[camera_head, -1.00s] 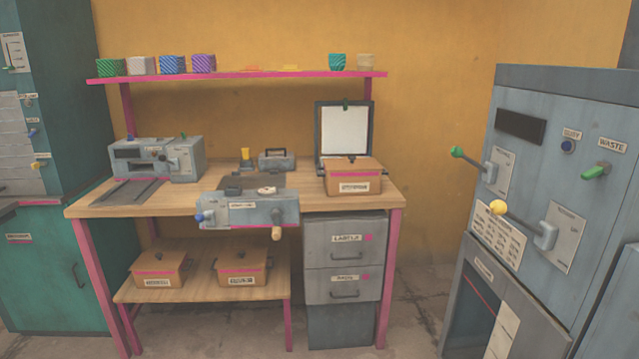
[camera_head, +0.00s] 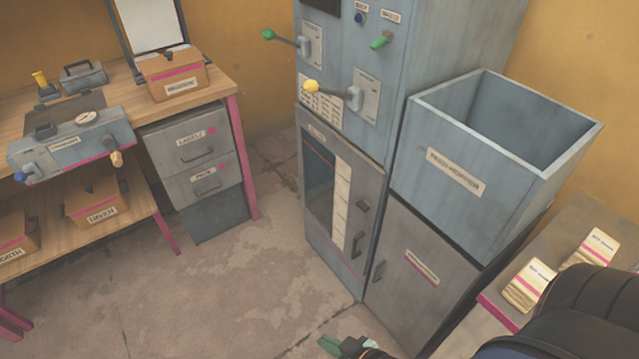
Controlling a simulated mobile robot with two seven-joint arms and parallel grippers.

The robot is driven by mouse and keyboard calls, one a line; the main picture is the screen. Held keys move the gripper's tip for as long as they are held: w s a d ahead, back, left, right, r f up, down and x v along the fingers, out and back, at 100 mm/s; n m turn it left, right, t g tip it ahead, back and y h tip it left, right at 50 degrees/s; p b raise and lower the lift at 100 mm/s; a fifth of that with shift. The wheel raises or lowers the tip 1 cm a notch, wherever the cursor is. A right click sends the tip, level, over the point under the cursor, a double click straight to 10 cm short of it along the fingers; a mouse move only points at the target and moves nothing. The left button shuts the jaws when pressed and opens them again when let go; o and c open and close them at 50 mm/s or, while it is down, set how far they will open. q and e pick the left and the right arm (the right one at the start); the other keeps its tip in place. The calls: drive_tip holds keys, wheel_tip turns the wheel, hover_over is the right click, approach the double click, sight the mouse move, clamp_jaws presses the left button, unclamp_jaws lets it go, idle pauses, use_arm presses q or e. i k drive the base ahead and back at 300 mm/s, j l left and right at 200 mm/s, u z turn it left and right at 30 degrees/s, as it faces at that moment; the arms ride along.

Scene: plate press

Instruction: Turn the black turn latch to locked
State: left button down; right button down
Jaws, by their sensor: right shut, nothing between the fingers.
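The grey cabinet door (camera_head: 335,160) with a dark window is in the middle of the head view. Two dark fittings sit near its right edge, an upper one (camera_head: 362,207) and a lower one (camera_head: 358,241). Another dark fitting (camera_head: 379,271) is on the plain grey door to its right. I cannot tell for sure which is the black turn latch, or how it is turned. My right gripper (camera_head: 330,345) shows at the bottom edge, low in front of the cabinets, with green fingers shut and empty. It touches none of these fittings. My left gripper is out of view.
A machine panel above has a green-knobbed lever (camera_head: 269,35) and a yellow-knobbed lever (camera_head: 311,86) jutting out. A grey open bin (camera_head: 455,170) stands at right. A wooden workbench (camera_head: 215,85) stands at left. The floor (camera_head: 235,285) between is clear.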

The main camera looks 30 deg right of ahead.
sight(365, 206)
drive_tip(key=z, duration=1.3)
